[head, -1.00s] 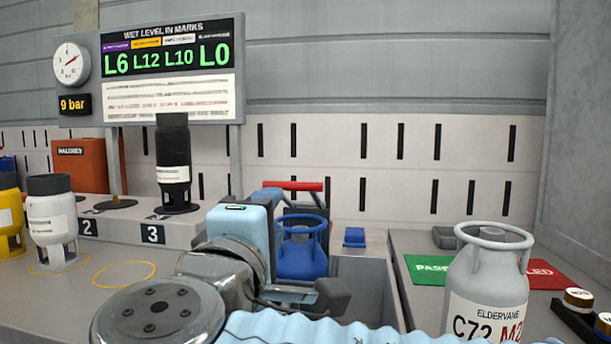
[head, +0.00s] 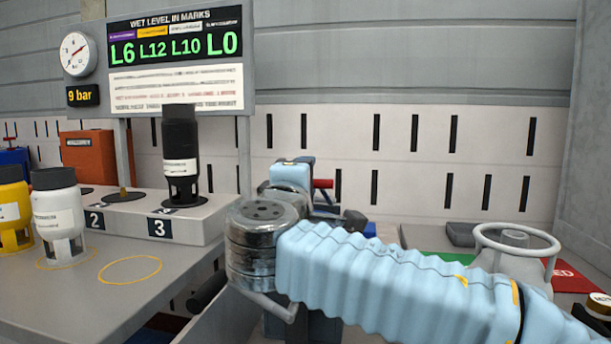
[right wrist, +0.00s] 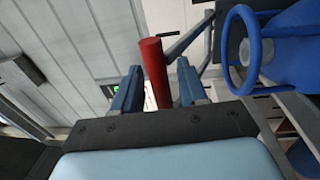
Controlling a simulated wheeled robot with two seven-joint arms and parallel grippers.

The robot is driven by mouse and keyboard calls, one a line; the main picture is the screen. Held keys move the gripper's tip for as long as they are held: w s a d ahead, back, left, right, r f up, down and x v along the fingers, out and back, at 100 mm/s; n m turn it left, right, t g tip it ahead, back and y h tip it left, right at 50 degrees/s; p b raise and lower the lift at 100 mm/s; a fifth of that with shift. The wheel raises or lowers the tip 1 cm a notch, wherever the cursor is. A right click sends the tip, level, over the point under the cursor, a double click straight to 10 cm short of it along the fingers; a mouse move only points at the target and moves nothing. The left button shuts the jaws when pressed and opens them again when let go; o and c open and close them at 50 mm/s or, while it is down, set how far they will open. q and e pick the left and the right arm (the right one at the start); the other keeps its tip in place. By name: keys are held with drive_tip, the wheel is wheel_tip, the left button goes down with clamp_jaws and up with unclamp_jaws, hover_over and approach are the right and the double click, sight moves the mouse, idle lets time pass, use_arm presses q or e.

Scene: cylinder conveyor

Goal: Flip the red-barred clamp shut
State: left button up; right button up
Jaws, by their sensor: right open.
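The clamp's red bar (right wrist: 154,62) runs between the two blue fingers of my right gripper (right wrist: 158,82) in the right wrist view. The fingers are open, one on each side of the bar; I cannot tell whether either touches it. In the head view only a short end of the red bar (head: 323,183) shows beside my right gripper (head: 312,192). The clamp's grey-blue arm (right wrist: 187,38) leads off the bar toward a blue cylinder (right wrist: 292,45) with a ring handle. My right arm hides most of the clamp and that cylinder in the head view. My left gripper is out of view.
A grey cylinder (head: 515,252) stands right, partly behind my right sleeve. A black cylinder (head: 181,150) stands on the numbered step (head: 140,215). White (head: 58,215) and yellow (head: 12,205) cylinders stand left. A ringed spot (head: 130,270) on the bench is bare.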

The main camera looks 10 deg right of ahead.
drive_tip(key=shift+w+d, duration=0.1)
drive_tip(key=shift+w, duration=0.15)
clamp_jaws()
